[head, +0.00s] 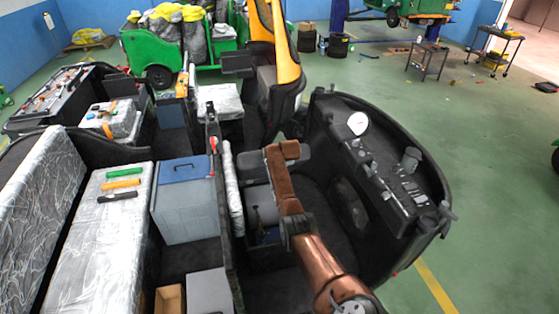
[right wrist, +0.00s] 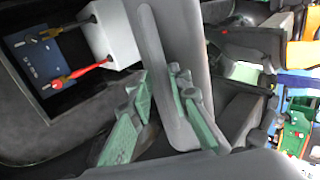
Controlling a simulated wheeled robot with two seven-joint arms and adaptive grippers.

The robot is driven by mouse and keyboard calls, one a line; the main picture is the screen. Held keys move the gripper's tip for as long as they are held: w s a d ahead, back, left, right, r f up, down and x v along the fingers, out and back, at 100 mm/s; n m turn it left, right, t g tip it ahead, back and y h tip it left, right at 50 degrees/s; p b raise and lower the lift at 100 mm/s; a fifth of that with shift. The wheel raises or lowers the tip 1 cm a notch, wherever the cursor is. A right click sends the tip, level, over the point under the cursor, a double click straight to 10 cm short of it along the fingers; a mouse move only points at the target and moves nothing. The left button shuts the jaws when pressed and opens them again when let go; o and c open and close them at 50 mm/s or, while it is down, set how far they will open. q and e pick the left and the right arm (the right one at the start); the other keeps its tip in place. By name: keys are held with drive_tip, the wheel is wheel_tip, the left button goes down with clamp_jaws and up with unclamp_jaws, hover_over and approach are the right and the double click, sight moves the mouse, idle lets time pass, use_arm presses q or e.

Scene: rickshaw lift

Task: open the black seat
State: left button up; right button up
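The black seat (head: 258,166) is in the middle of the head view, in the cab of the dark vehicle. It stands tilted up, with an open compartment below it. In the right wrist view its grey panel (right wrist: 165,50) stands beside a compartment with a blue battery (right wrist: 45,65), a white box (right wrist: 110,35) and red and yellow clamps. My right gripper (head: 286,150) reaches in beside the seat. In the right wrist view its green-padded fingers (right wrist: 160,88) are apart, close to the panel; contact is unclear. My left gripper is out of view.
The dashboard (head: 385,175) with levers curves around the cab at right. A blue-lidded grey box (head: 186,200) and silver bench (head: 95,240) are at left. Another green vehicle (head: 180,45) stands behind.

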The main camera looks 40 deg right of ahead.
drive_tip(key=shift+s+a, duration=0.1)
drive_tip(key=v, duration=1.1)
drive_tip(key=shift+s+r, duration=0.2)
drive_tip(key=shift+r, duration=0.1)
drive_tip(key=shift+a, duration=0.1)
